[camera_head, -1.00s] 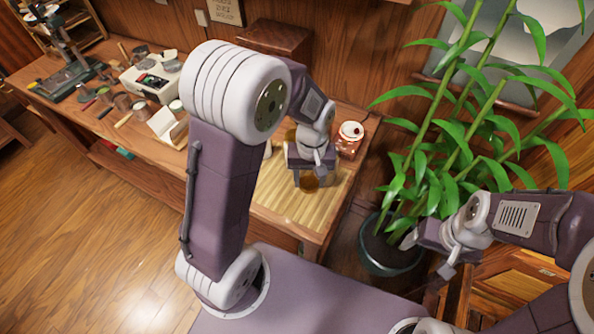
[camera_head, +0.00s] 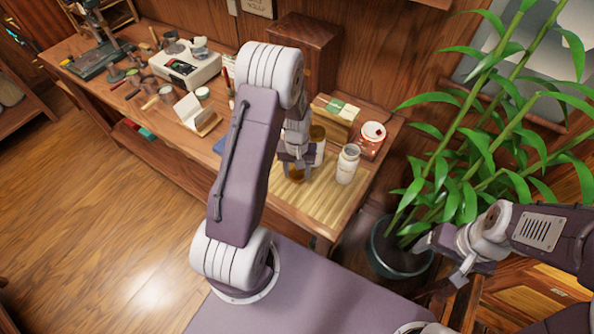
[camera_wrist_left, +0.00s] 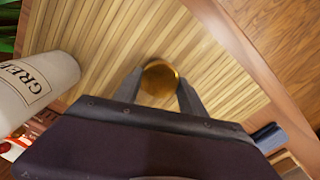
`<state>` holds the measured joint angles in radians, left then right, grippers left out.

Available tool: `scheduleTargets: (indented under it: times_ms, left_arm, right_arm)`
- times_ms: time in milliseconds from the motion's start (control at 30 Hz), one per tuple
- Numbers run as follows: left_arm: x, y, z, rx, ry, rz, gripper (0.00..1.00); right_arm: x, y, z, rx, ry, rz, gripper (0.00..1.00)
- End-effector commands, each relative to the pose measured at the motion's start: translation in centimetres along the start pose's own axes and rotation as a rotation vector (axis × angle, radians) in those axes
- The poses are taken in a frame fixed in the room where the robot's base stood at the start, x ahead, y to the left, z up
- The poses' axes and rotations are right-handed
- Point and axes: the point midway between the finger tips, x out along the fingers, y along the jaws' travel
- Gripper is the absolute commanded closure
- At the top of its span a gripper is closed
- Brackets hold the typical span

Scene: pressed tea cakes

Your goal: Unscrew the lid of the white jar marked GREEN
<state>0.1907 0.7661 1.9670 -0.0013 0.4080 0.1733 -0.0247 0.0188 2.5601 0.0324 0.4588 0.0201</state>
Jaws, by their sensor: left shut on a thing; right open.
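The white jar marked GREEN (camera_head: 348,166) stands upright on the slatted bamboo mat, with a pale top and no brown lid on it. In the left wrist view the jar (camera_wrist_left: 38,86) lies at the left edge, its label partly readable and its mouth out of frame. My left gripper (camera_head: 297,168) is over the mat, left of the jar and apart from it. It is shut on a round golden-brown lid (camera_wrist_left: 160,80), whose edges sit between both fingers. My right gripper (camera_head: 450,262) is open and empty at the right, beside the plant pot, away from the jar.
Another pale jar with a brown top (camera_head: 318,134) stands behind my left gripper, partly hidden. The bamboo mat (camera_head: 325,200) is bare in front. A potted bamboo (camera_head: 402,254) stands right of the table.

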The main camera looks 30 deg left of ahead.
Motion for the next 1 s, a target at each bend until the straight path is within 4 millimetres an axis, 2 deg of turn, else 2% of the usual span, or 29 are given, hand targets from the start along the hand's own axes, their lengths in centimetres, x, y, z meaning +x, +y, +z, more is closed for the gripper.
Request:
scheduleTargets:
  times_ms: [400,433,500,733,833,933,1000]
  left_arm:
    - [0.9,0.0,0.0,0.0,0.001,0.0,1.0]
    - [0.8,0.0,0.0,0.0,0.001,0.0,0.43]
    - [0.7,0.0,0.0,0.0,0.001,0.0,0.3]
    - [0.6,0.0,0.0,0.0,0.001,0.0,0.3]
    - [0.0,0.0,-0.1,0.0,0.003,0.001,0.3]
    - [-1.5,0.1,-0.2,0.0,0.007,0.001,0.3]
    - [-3.2,0.1,-0.2,0.0,0.008,0.001,0.3]
  right_arm:
    - [0.3,0.0,0.0,0.0,0.0,0.0,0.24]
    - [0.2,0.0,0.0,0.0,0.0,0.0,0.24]
    - [0.2,0.0,0.0,0.0,0.0,0.0,0.24]
    - [0.1,0.0,0.0,0.0,0.0,0.0,0.24]
    - [-0.1,0.0,0.0,0.0,0.0,0.0,0.24]
    - [0.1,0.0,0.0,0.0,0.0,0.0,0.24]
    - [0.1,0.0,0.0,0.0,0.0,0.0,0.24]
